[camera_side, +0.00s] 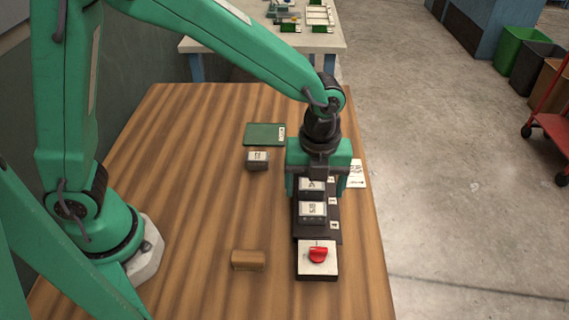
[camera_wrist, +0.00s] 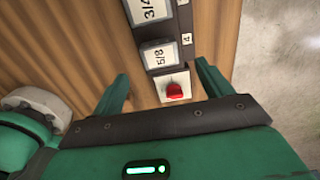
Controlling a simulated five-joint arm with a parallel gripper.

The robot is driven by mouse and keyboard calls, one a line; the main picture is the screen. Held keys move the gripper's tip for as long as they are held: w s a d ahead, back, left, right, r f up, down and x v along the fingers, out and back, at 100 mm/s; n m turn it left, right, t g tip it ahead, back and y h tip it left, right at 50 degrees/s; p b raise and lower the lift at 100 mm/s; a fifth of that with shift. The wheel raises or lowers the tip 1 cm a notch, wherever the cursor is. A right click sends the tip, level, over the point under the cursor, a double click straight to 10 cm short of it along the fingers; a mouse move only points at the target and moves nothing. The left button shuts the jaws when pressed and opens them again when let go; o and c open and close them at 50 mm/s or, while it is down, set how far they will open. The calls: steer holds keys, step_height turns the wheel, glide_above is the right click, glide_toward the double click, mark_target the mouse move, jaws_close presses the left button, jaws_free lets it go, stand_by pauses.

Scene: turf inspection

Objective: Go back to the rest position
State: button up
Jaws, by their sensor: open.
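My gripper (camera_side: 316,190) hangs over the dark rack near the table's right side, jaws apart and pointing down. One jaw is on each side of the row of labelled blocks. The wrist view shows both green jaws (camera_wrist: 163,72) spread, with nothing held between the tips. A block marked 5/8 (camera_wrist: 159,54) and a block marked 3/4 (camera_wrist: 150,10) stand in the rack (camera_wrist: 186,20). In the side view the near block (camera_side: 312,210) and the one behind it (camera_side: 311,185) show. The gripper hides the rack's far end.
A white box with a red knob (camera_side: 317,254) stands at the rack's near end. A brown block (camera_side: 248,260), a small labelled block (camera_side: 257,161) and a green plate (camera_side: 264,134) lie to the left. A white card (camera_side: 356,174) lies right. The wooden table (camera_side: 190,180) is mostly clear on the left.

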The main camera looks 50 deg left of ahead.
steer(key=shift+r, duration=0.25)
stand_by(0.3)
steer(key=shift+a+r, duration=0.2)
steer(key=s+a+r+n+t, duration=0.2)
steer(key=s+a+r+n, duration=0.4)
steer(key=a+n, duration=0.4)
steer(key=s+a+r+n+t, duration=0.3)
steer(key=s+a+r+n, duration=0.3)
steer(key=n, duration=1.1)
steer(key=shift+s+a+r+t, duration=0.3)
steer(key=shift+a+r, duration=0.4)
steer(key=shift+a, duration=1.6)
